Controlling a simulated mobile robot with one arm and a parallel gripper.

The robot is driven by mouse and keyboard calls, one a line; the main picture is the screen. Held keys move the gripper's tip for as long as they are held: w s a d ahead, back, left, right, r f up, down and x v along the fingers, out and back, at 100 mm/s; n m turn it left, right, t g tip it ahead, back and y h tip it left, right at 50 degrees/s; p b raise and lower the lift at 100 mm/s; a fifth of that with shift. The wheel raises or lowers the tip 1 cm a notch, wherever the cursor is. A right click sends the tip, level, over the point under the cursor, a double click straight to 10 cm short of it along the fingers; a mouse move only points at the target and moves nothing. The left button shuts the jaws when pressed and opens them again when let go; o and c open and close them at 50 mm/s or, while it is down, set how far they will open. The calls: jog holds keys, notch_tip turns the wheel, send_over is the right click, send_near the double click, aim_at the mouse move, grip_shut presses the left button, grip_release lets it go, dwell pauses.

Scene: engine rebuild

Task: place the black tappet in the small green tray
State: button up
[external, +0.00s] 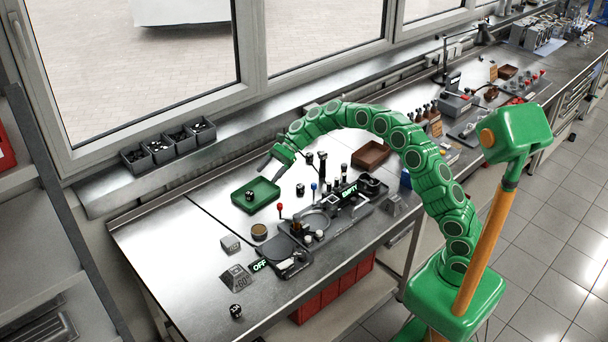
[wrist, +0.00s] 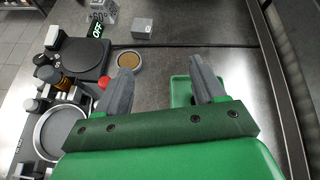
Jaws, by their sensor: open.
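The small green tray (external: 268,202) lies on the steel bench, left of the machine fixtures. A small black cylinder, which looks like a tappet (external: 249,196), stands inside it. A similar black piece (external: 300,189) stands on the bench right of the tray, and another dark cylinder (external: 236,311) is near the front edge. My gripper (external: 266,160) is open, above and behind the tray. In the wrist view my gripper (wrist: 160,70) shows spread grey fingers with nothing between them. Part of the green tray (wrist: 181,88) shows behind the right finger; the rest is hidden by my gripper.
A round tin (external: 259,231) stands in front of the tray. A fixture with upright posts (external: 323,165) and a red-knobbed lever (external: 280,208) is to the right. Grey bins (external: 160,150) line the window sill. A brown tray (external: 371,154) lies farther back. Bench left of the green tray is clear.

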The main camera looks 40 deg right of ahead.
jog(key=s+d+r+n+h, duration=0.2)
jog(key=s+d+n, duration=0.1)
jog(key=s, duration=0.5)
jog(key=s+d+r+n+g+h, duration=0.15)
jog(key=s+d, duration=0.25)
jog(key=s, duration=0.4)
jog(key=s+d+r+n+h, duration=0.2)
jog(key=s+d+n, duration=0.15)
jog(key=s, duration=0.45)
jog(key=s+d+f+n+h, duration=0.1)
jog(key=s+d+n+h, duration=0.1)
jog(key=s+d, duration=0.5)
jog(key=s+d+f+n+h, duration=0.2)
jog(key=s+d, duration=0.4)
jog(key=s, duration=0.6)
jog(key=s+d+f+n+h, duration=0.1)
jog(key=s+d+n+h, duration=0.1)
jog(key=s+d, duration=0.5)
jog(key=s, duration=0.3)
jog(key=shift+s+d+f+n+h, duration=0.2)
jog(key=shift+s+d+n+h, duration=0.05)
jog(key=shift+d+n+h, duration=0.15)
